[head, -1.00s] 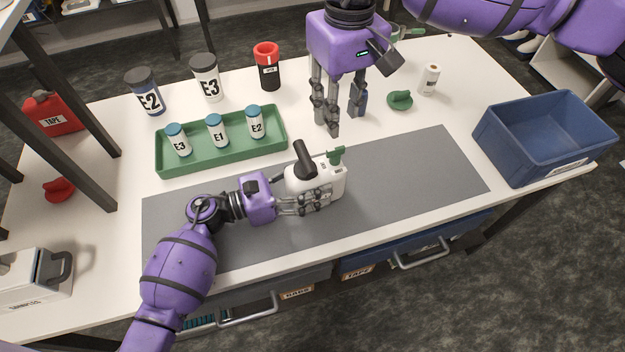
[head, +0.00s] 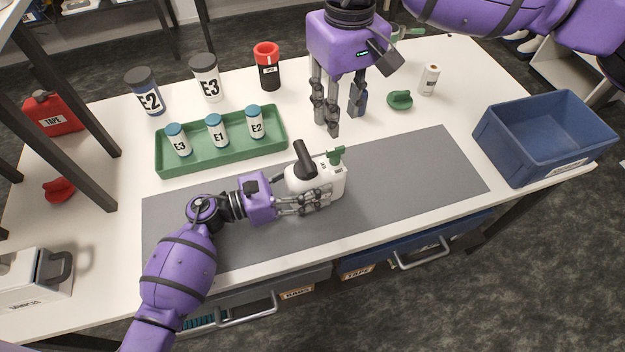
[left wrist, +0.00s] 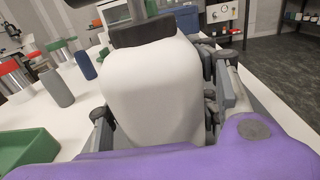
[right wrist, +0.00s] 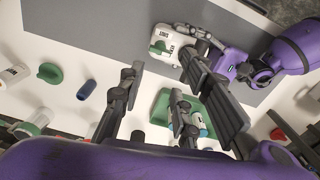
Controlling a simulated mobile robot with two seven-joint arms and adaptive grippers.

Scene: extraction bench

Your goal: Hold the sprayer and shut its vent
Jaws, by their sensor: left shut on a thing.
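The white sprayer (head: 299,184) stands on the grey mat, with a black pump handle (head: 303,158) and a green vent (head: 336,156) on top. My left gripper (head: 312,200) is shut on the sprayer's body from the left. The white body (left wrist: 155,88) fills the left wrist view between the fingers. In the right wrist view the sprayer (right wrist: 166,36) shows its printed face and the green vent (right wrist: 159,47). I cannot tell how the vent is set. My right gripper (head: 341,112) is open and empty, pointing down behind the sprayer, apart from it.
A green tray (head: 165,165) with small blue-capped bottles lies left of my right gripper. Larger jars and a red-topped black container (head: 268,72) stand behind. A blue bin (head: 510,146) stands far right; the mat's right half is clear.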

